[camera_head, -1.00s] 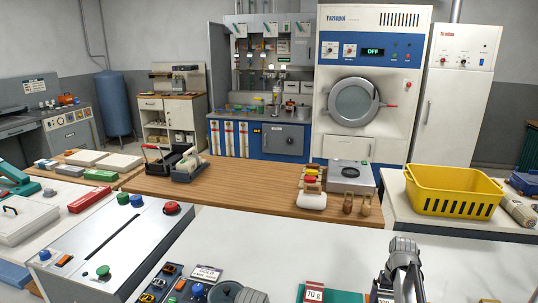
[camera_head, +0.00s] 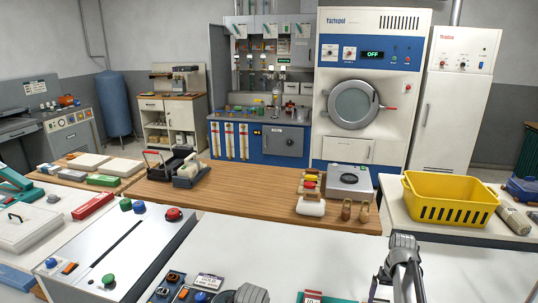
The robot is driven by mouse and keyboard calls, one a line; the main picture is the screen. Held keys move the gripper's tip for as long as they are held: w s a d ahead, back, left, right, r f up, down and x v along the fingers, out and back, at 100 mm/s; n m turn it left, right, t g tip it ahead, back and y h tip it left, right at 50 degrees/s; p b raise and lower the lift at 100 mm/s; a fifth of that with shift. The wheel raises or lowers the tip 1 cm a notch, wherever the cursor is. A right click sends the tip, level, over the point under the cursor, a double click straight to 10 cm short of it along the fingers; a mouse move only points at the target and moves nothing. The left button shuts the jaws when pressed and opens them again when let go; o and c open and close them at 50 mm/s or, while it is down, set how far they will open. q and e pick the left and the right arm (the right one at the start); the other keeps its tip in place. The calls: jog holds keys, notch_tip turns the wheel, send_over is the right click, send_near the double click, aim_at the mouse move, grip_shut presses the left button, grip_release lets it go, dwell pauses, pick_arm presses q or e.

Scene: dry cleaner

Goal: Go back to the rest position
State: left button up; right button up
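A grey jointed part of my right arm (camera_head: 403,265) rises from the bottom edge, right of centre, over the white counter. Its gripper fingers do not show. A dark grey rounded part shows at the bottom edge left of centre (camera_head: 248,294); it may be part of my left arm, but it is cut off. Neither gripper's fingertips are in the picture, so I see nothing held.
The white counter (camera_head: 300,250) in front is mostly clear. A control box with buttons (camera_head: 125,250) stands left. A wooden table (camera_head: 240,190) lies beyond, with a grey device (camera_head: 349,180). A yellow basket (camera_head: 450,212) stands right, a dryer (camera_head: 372,70) behind.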

notch_tip(320, 180, up, 6)
jog(key=p, duration=0.5)
notch_tip(320, 180, down, 13)
jog(key=b, duration=1.2)
jog(key=shift+r+b, duration=0.1)
jog(key=shift+b, duration=0.3)
notch_tip(320, 180, up, 11)
jog(key=p, duration=1)
jog(key=shift+f+p, duration=0.2)
jog(key=shift+p, duration=0.15)
jog(key=shift+w+a, duration=0.1)
jog(key=shift+a, duration=0.15)
jog(key=shift+d, duration=0.1)
